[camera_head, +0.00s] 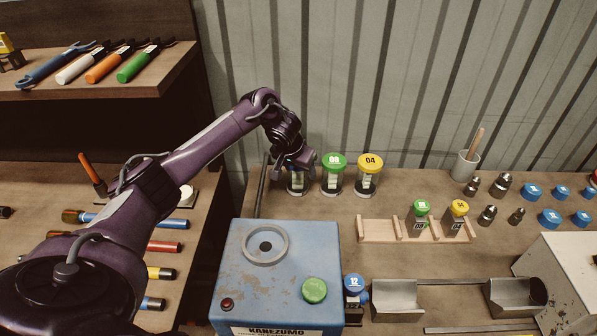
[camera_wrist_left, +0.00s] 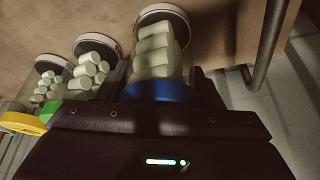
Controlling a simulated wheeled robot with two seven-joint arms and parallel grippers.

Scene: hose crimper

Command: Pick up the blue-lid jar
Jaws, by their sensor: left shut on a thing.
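The blue-lid jar (camera_wrist_left: 161,58) is a clear jar of pale cylindrical pieces, seen in the left wrist view with its blue lid at my gripper. My left gripper (camera_wrist_left: 160,98) is shut on this jar around its lid end. In the head view my left gripper (camera_head: 297,160) is over the jar (camera_head: 296,183), hiding its lid; only the clear lower body shows. The jar appears upright, beside the green-lid jar (camera_head: 334,174) marked 08 and the yellow-lid jar (camera_head: 369,175) marked 04. I cannot tell whether its base touches the bench. My right gripper is not in view.
A blue machine (camera_head: 280,278) with a green button (camera_head: 314,290) stands in front of the jars. A wooden rack (camera_head: 385,230) with small green and yellow capped parts lies to the right. A metal rail (camera_head: 261,205) runs left of the jars. The corrugated wall (camera_head: 400,80) is close behind.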

